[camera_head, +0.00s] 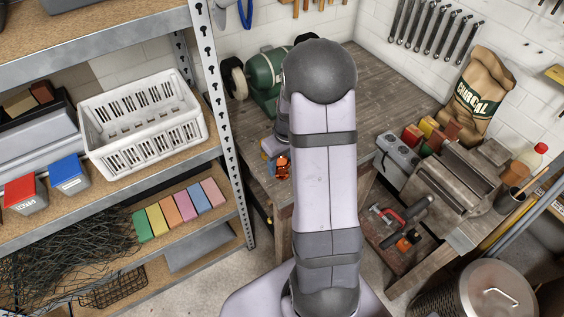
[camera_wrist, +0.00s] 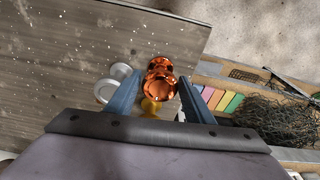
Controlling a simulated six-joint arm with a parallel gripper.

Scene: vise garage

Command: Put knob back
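A shiny copper-orange knob (camera_head: 283,168) shows just beside my gripper (camera_head: 272,151) at the near edge of the wooden workbench. In the wrist view the knob (camera_wrist: 161,82) lies between the two blue fingertips of my gripper (camera_wrist: 160,77). A narrow gap shows at the left finger; contact at the right finger is unclear. The fingers stand apart and look open. Whether the knob rests on anything is hidden. A pale round fitting (camera_wrist: 113,86) is left of the fingers, and a small yellow piece (camera_wrist: 151,106) shows behind the knob.
The workbench (camera_head: 380,85) carries a green grinder (camera_head: 264,80). A metal shelf with a white basket (camera_head: 140,122) and coloured boxes (camera_head: 180,208) stands at left. At right are a vise (camera_head: 458,178), a charcoal bag (camera_head: 484,100) and a metal bin (camera_head: 488,290).

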